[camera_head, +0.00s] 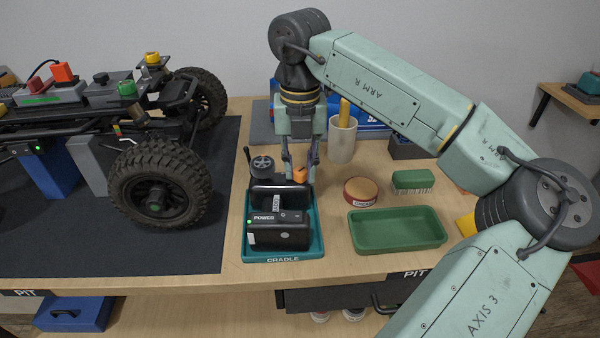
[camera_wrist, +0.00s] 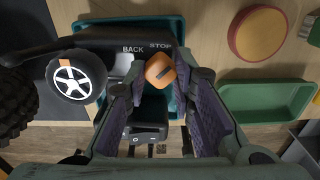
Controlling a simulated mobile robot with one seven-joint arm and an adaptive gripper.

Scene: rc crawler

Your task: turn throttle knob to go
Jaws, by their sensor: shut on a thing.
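The orange throttle knob (camera_wrist: 160,68) sits on top of the dark controller, with a dark mark across its top. It also shows in the head view (camera_head: 299,175). The words BACK and STOP are printed on the controller (camera_wrist: 98,42) near the knob; no GO label is visible. My gripper (camera_wrist: 156,76) points down with one finger on each side of the knob, shut on it. It is also seen in the head view (camera_head: 300,172). The controller stands upright in the teal cradle (camera_head: 284,258), with a spoked wheel (camera_head: 262,165) on its left side.
A black POWER box (camera_head: 279,230) with a green light is in the cradle's front. To the right are a green tray (camera_head: 398,230), a round red-rimmed tin (camera_head: 360,191) and a green brush (camera_head: 412,180). A cup (camera_head: 342,140) stands behind. The crawler (camera_head: 158,184) fills the left.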

